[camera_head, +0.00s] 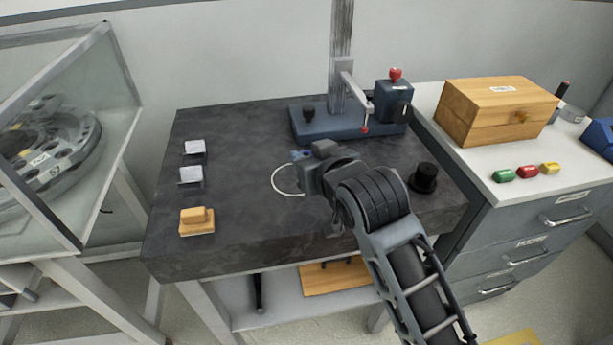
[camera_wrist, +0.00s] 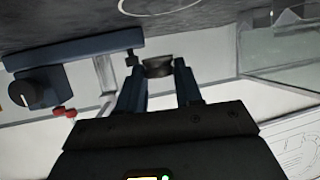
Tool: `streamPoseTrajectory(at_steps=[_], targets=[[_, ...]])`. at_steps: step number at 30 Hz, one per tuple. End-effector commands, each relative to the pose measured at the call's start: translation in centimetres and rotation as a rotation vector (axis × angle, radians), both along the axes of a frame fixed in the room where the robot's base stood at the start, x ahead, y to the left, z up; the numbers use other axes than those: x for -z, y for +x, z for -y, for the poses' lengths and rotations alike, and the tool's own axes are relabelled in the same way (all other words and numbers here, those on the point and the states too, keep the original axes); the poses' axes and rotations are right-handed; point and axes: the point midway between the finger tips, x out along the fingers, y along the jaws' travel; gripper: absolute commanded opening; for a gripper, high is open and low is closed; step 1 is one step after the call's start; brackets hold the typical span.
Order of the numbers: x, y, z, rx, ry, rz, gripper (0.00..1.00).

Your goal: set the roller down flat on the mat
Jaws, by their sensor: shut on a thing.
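My gripper (camera_head: 312,165) reaches over the dark tabletop, near a thin white ring outline (camera_head: 274,188). In the wrist view my gripper (camera_wrist: 159,82) has its two dark blue fingers on either side of a small dark, rounded piece (camera_wrist: 158,66), which looks like the roller. The jaws are shut on it, and it appears held above the tabletop. Its far side is hidden, and I cannot tell its exact tilt. In the head view my gripper mostly hides it. I cannot make out a clear mat on the table.
A blue press stand (camera_head: 345,123) is at the back of the dark table (camera_head: 235,235). A black knob-like piece (camera_head: 425,178) stands at right. Two white-topped blocks and a yellow block (camera_head: 197,221) line the left. A wooden box (camera_head: 495,110) sits on the right cabinet.

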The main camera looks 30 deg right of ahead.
Motion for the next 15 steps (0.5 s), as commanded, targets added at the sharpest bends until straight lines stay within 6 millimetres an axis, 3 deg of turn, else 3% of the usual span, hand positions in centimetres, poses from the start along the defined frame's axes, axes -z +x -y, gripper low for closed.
streamPoseTrajectory(at_steps=[15], targets=[[5.5,0.0,0.0,0.000,0.000,0.001,0.00]])
